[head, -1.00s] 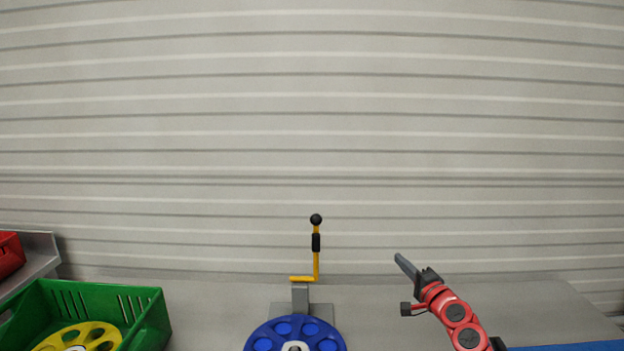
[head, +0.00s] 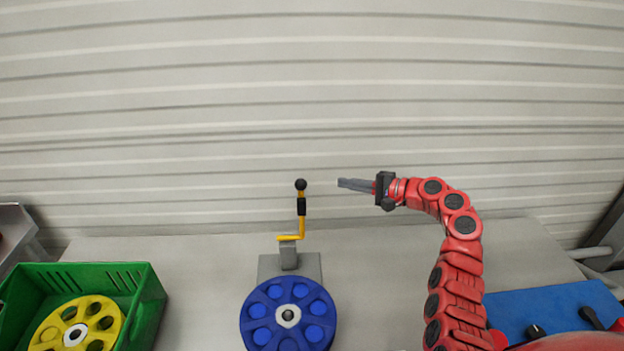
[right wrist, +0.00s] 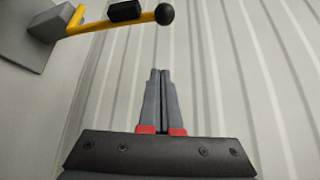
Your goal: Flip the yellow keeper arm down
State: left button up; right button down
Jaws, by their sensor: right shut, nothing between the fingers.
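The yellow keeper arm (head: 302,228) stands upright on a grey bracket (head: 289,256), with a black sleeve and a black ball at its top. A short yellow arm runs left from its foot. A blue reel (head: 288,314) sits in front of the bracket. My right gripper (head: 342,184) is shut and empty. It points left, to the right of the black ball at about its height in the picture, with a gap between. In the right wrist view the shut fingers (right wrist: 160,72) show below the keeper arm's ball (right wrist: 164,14), apart from it. My left gripper is not in view.
A green crate (head: 150,300) with a yellow reel (head: 105,322) in it stands at the left. A blue mat (head: 550,310) with dark tools lies at the right. A ribbed wall (head: 300,90) rises behind the table. The table between bracket and right arm is clear.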

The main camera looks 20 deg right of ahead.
jog(key=w+a+p, duration=0.4)
jog(key=a+p, duration=0.2)
jog(key=a, duration=0.2)
jog(key=shift+w+a+f+p, duration=0.15)
jog(key=shift+a+f+p, duration=0.1)
jog(key=shift+f+p, duration=0.1)
dwell(0.5)
jog(key=shift+f, duration=0.1)
dwell(0.3)
